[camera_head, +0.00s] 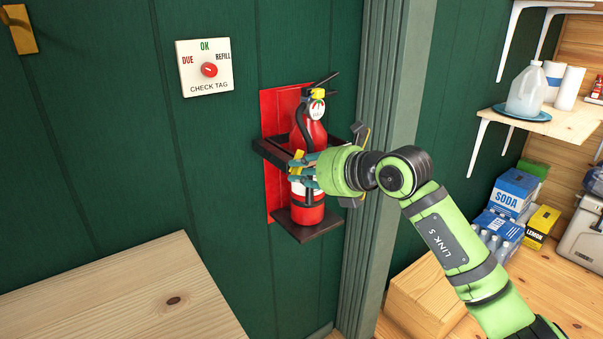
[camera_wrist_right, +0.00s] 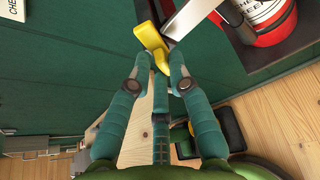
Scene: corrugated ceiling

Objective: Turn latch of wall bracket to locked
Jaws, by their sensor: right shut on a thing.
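The wall bracket (camera_head: 268,152) has a red backplate, a dark band around a red fire extinguisher (camera_head: 305,214) and a dark shelf below it. The extinguisher stands upright in the bracket. The yellow latch (camera_head: 296,164) is at the front of the band, and it also shows in the right wrist view (camera_wrist_right: 150,38) beside a grey metal strip. My right gripper (camera_head: 303,172) is shut on the latch, its teal fingers (camera_wrist_right: 160,64) closed around the lower yellow end. The fingers hide part of the latch in the head view. My left gripper is not in view.
A check tag dial (camera_head: 208,69) is on the green wall at upper left. A wooden table top (camera_head: 120,295) is at lower left. A green post (camera_head: 378,200) stands right of the bracket. Shelves (camera_head: 560,122) with a jug and soda boxes (camera_head: 513,190) are at the right.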

